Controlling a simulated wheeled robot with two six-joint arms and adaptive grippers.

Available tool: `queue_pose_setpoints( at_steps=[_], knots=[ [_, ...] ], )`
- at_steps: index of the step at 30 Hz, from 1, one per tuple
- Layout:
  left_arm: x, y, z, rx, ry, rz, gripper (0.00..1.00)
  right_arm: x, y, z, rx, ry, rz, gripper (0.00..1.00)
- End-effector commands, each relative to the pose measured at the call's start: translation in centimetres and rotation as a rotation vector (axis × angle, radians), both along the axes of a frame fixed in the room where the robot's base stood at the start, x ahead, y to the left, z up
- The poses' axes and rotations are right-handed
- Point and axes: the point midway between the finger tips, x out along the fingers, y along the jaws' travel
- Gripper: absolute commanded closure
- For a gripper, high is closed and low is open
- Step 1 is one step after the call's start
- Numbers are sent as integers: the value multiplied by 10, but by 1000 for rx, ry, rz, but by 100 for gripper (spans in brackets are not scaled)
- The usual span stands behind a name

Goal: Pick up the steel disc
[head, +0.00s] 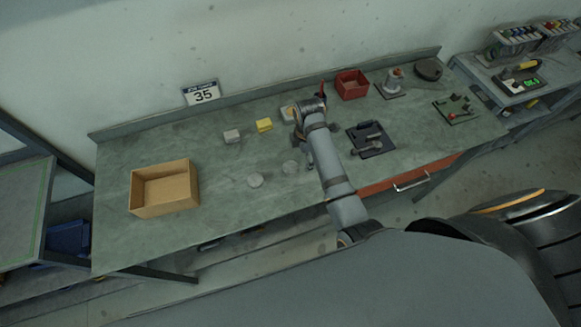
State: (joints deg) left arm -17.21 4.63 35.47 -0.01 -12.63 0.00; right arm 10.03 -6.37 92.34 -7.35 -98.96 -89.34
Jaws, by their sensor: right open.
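Two flat round grey pieces lie on the green worktop. One disc (255,181) is at the front middle. The other disc (290,167) lies a little to its right and farther back. They look alike at this size, and I cannot tell which is the steel disc. My right arm reaches over the bench, and its open gripper (309,163) points down just right of the right-hand disc. The fingers are small and partly hidden by my arm; I see nothing held. My left gripper is not in view.
An open cardboard box (146,209) stands at the left. A grey block (232,136), a yellow block (264,125) and a red bin (352,84) are toward the back. A dark tray with parts (378,151) lies right of my arm. The worktop's left-middle is clear.

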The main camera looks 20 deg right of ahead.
Motion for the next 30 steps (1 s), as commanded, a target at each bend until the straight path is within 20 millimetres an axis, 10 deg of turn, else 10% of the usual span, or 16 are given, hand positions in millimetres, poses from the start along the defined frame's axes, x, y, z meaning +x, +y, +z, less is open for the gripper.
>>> queue_pose_setpoints(
  at_steps=[7,30],
  knots=[
    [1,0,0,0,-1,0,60,36,31,13,4,62,403,20],
    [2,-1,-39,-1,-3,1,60,34,33,-51,4,62,416,20]
  ],
)
